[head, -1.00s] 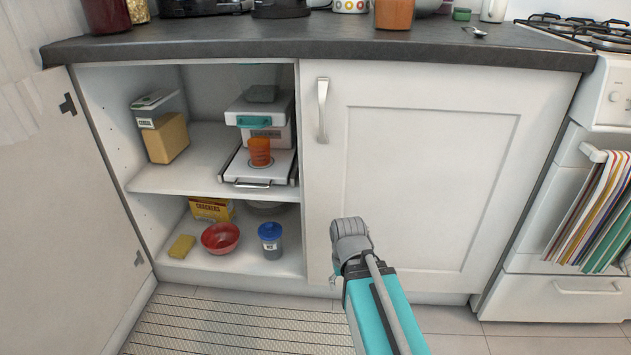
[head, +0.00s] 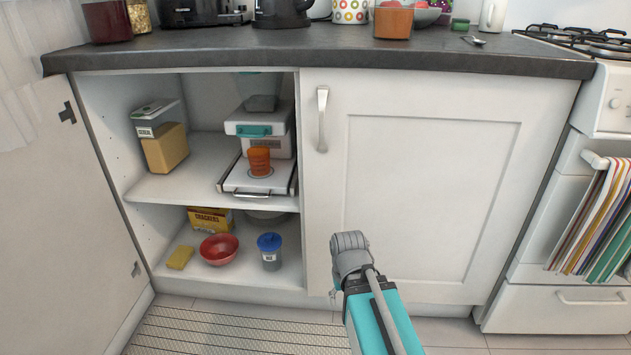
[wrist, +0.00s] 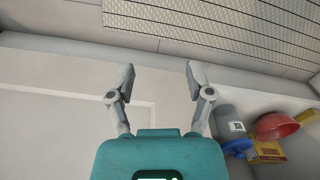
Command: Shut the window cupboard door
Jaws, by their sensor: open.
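The open cupboard door (head: 58,205) stands swung out at the left side of the head view, with dark hinge fittings on its inner edge. The cupboard beside it shows its shelf (head: 185,186) and contents. The right-hand door (head: 425,190) is closed, with an upright metal handle (head: 322,120). My arm reaches up from the bottom of the head view, in front of the closed door's lower part. In the wrist view my gripper (wrist: 160,77) is open with nothing between its fingers.
Inside are a cereal container (head: 163,140), an orange cup (head: 259,161), a red bowl (head: 219,249), a blue-lidded jar (head: 270,252) and a yellow sponge (head: 180,257). A ribbed mat (head: 230,331) lies on the floor. A stove (head: 615,90) stands right.

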